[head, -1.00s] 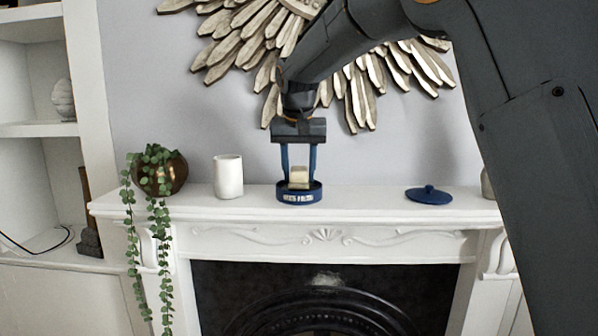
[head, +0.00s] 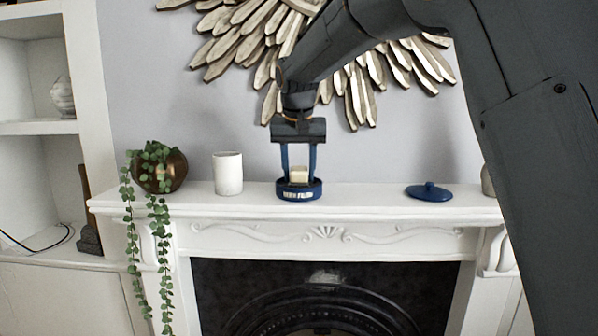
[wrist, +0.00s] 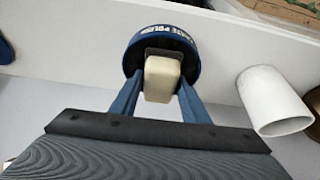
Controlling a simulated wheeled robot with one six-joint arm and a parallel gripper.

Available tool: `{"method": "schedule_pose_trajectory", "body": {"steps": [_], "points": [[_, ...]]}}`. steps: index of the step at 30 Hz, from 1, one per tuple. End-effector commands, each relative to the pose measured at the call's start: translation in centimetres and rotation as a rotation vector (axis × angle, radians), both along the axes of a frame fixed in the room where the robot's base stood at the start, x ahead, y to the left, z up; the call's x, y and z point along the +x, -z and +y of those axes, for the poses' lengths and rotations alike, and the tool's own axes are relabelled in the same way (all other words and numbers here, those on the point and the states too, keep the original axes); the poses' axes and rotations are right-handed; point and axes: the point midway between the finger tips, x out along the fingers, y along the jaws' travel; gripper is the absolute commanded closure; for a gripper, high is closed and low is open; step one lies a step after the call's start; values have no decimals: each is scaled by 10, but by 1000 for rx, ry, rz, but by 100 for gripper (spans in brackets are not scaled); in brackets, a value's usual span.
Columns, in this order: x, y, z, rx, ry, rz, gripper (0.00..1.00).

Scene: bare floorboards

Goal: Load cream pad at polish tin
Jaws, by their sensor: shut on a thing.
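The blue polish tin (head: 299,195) stands open on the white mantel, with light lettering on its side. It also shows in the wrist view (wrist: 190,42). My gripper (head: 299,172) points down over it, its blue fingers shut on the cream pad (head: 299,174). The pad is a small block, seen between the fingers in the wrist view (wrist: 162,78). Its lower end is at or inside the tin's mouth. Whether it touches the bottom of the tin is hidden by the rim.
A white cup (head: 228,174) and a bronze pot (head: 165,170) with a trailing plant stand to the left. A sunburst ornament (head: 225,45) hangs on the wall behind my arm.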

Motion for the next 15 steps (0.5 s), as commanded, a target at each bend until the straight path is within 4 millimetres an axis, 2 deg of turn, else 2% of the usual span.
{"method": "schedule_pose_trajectory", "body": {"steps": [8,15], "points": [[0,0,0,-1,0,2,76],[-1,-16,0,-1,0,2,76]]}}
